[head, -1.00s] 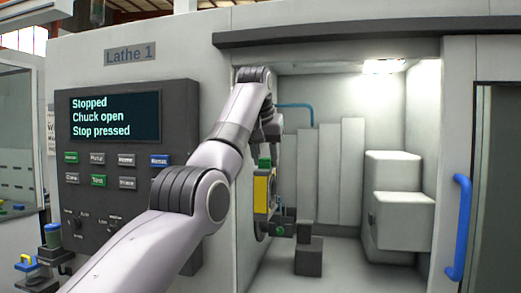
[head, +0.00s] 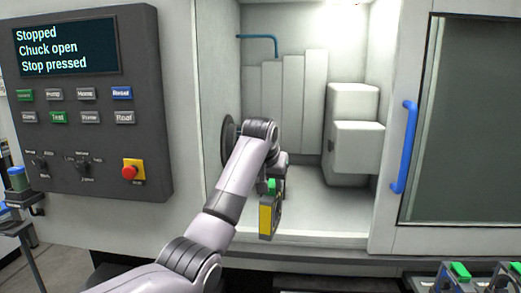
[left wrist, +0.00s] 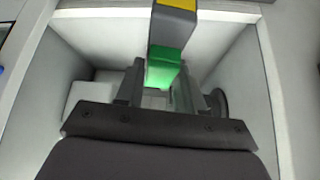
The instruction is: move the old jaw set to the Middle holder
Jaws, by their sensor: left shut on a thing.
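My left gripper (head: 274,183) is shut on the old jaw set (head: 266,218), by its green grip. The set has a yellow and dark grey body and hangs below the fingers in the head view, at the front of the open lathe chamber. In the left wrist view the green grip (left wrist: 163,68) is between the two fingers (left wrist: 155,88), with the grey and yellow body beyond. Two green-topped pieces (head: 459,271) (head: 509,268) show at the bottom right edge of the head view. I cannot tell which place is the Middle holder. My right gripper is not in view.
The dark round chuck (head: 228,140) is on the chamber's left wall, partly behind my arm. The control panel (head: 85,100) reads stopped, chuck open, stop pressed. The lathe door (head: 470,120) with its blue handle (head: 404,147) is at the right. The chamber floor (head: 325,215) is clear.

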